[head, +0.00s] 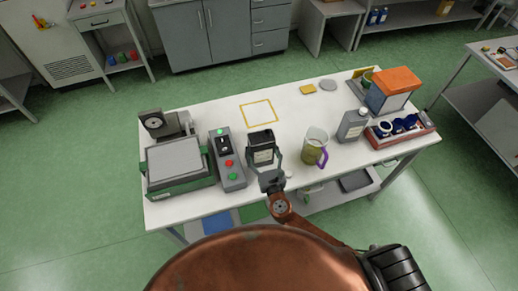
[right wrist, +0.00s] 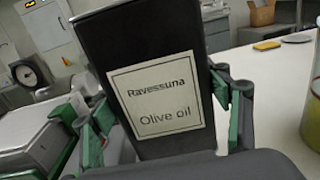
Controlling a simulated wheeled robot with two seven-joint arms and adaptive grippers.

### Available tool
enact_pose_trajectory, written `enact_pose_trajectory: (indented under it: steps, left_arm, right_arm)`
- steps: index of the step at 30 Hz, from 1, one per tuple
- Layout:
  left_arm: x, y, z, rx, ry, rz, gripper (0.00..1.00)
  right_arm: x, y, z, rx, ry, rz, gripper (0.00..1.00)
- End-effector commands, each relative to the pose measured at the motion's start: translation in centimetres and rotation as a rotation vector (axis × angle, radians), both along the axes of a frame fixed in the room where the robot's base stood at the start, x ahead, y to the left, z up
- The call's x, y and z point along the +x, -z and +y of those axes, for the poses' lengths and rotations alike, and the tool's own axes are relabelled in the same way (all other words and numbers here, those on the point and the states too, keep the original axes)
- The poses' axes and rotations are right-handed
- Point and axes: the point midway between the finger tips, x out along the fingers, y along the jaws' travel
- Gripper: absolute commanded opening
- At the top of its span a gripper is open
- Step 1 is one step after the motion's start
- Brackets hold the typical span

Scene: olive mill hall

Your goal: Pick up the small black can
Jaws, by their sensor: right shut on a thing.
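The small black can (head: 261,138) has a pale label reading "Ravessuna Olive oil". It stands near the middle of the white table (head: 215,112), between the control box and the jug. My right gripper (head: 264,158) is shut on the can, with a finger on each side. In the right wrist view the can (right wrist: 160,45) fills the middle, between the green and grey fingers of the gripper (right wrist: 162,112). The can's base is hidden, so I cannot tell whether it touches the table. My left gripper is not in view.
A control box with buttons (head: 227,160) and a scale (head: 178,165) stand left. A jug with purple handle (head: 314,148), a grey bottle (head: 351,126) and a red crate (head: 402,135) stand right. A yellow outlined square (head: 259,113) lies bare behind the can.

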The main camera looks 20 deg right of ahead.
Motion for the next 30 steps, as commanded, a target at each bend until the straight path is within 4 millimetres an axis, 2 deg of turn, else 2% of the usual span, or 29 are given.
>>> enact_pose_trajectory:
  steps: [11,30]
  left_arm:
    - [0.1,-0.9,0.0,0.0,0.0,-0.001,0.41]
    - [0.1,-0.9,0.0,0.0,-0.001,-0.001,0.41]
  right_arm:
    - [-2.6,-3.4,-0.6,0.001,0.0,-0.004,0.27]
    - [-8.3,-5.7,-1.7,-0.001,0.001,-0.002,0.27]
